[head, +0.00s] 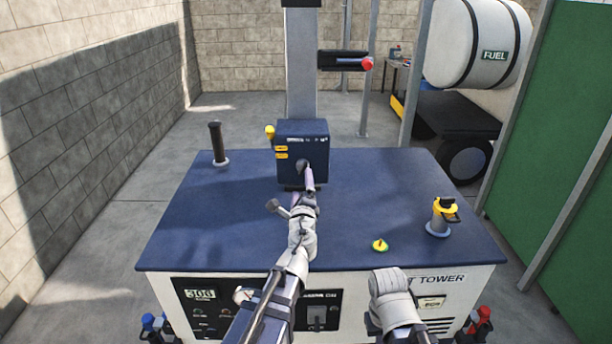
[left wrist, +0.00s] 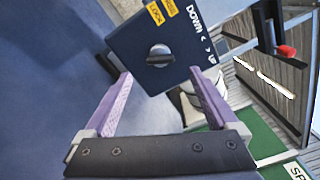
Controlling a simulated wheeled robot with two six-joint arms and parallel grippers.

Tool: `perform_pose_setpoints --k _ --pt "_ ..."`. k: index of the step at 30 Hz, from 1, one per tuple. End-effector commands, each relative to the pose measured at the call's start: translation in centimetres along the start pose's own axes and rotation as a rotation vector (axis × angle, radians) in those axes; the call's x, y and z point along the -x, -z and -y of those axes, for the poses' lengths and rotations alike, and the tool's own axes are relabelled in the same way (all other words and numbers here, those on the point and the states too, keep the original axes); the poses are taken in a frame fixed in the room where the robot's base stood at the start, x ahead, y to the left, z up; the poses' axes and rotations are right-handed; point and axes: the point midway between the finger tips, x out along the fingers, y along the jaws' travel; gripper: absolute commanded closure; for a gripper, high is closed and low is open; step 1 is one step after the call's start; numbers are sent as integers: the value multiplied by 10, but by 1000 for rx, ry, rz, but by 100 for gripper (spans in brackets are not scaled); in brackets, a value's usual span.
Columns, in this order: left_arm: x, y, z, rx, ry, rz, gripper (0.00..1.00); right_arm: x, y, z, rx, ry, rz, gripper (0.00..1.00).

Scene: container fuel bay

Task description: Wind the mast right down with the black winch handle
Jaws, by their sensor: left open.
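The blue winch box (head: 302,148) stands at the foot of the grey mast (head: 302,75). In the left wrist view the box face (left wrist: 145,30) carries yellow labels, the words DOWN and UP with arrows, and a round grey hub (left wrist: 159,55). My left gripper (head: 309,177) is in front of the box; its purple fingers are open and empty, with the hub beyond the gap between the fingertips (left wrist: 160,73). A dark upright cylinder (head: 216,140) stands on the deck at the left; I cannot tell whether it is the winch handle. My right gripper is out of view.
The blue deck (head: 210,220) is mostly clear. A yellow-collared post (head: 442,215) and a small yellow-green knob (head: 380,245) stand at its right. A black bar with a red end (head: 345,61) is at the mast. A yellow knob (head: 269,131) is at the box's upper left.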

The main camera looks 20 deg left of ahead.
Motion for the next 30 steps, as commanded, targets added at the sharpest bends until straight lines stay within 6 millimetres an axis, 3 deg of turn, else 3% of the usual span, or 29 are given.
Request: perform_pose_setpoints --k 8,21,30 --pt "-12 0 0 2 -1 1 7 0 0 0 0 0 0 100" --pt "-73 0 0 4 -2 2 7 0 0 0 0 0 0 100" --pt "-78 0 0 4 -2 1 7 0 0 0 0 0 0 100"
